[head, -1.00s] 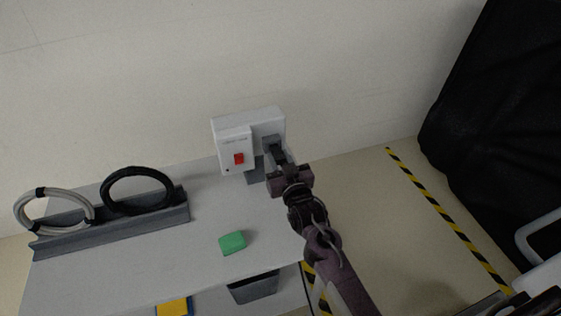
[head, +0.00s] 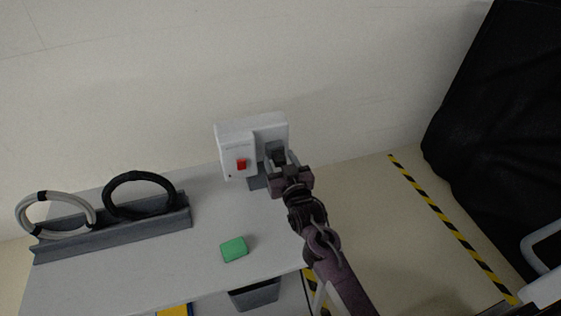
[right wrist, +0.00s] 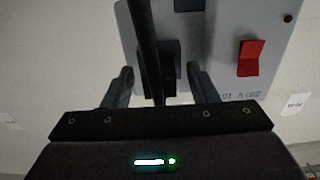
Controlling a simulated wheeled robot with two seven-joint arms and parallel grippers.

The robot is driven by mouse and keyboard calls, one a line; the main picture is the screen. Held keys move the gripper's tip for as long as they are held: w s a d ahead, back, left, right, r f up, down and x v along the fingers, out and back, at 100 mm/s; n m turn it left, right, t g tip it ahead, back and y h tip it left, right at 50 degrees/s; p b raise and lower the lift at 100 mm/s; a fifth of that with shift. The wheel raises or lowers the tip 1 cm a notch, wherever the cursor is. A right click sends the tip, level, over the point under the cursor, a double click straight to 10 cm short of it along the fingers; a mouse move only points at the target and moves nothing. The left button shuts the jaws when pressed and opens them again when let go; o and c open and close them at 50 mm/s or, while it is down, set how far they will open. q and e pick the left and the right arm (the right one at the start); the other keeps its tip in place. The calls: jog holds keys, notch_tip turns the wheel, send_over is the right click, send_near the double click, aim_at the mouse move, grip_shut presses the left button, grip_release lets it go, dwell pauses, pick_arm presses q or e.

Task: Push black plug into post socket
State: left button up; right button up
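The white post box (head: 237,140) with a red switch (head: 242,165) stands at the back edge of the grey table. The black plug (head: 278,157) is at the grey socket face on the box's right part. It also shows in the right wrist view (right wrist: 158,62), upright against the box, with a black cable crossing in front of it. How deep it sits cannot be told. My right gripper (head: 284,163) is open, its fingers on either side of the plug with visible gaps, as the right wrist view (right wrist: 161,85) shows. My left gripper is not in view.
A grey rack (head: 115,231) at the left holds a black cable coil (head: 108,199) and a light grey coil (head: 18,215). A green block (head: 234,249) lies on the table (head: 110,275). A black-covered cart (head: 500,130) stands right, beyond striped floor tape (head: 437,215).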

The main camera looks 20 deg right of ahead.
jog(key=s+b, duration=0.1)
jog(key=s, duration=0.6)
jog(key=shift+s+d+b, duration=0.15)
jog(key=shift+s+b, duration=0.25)
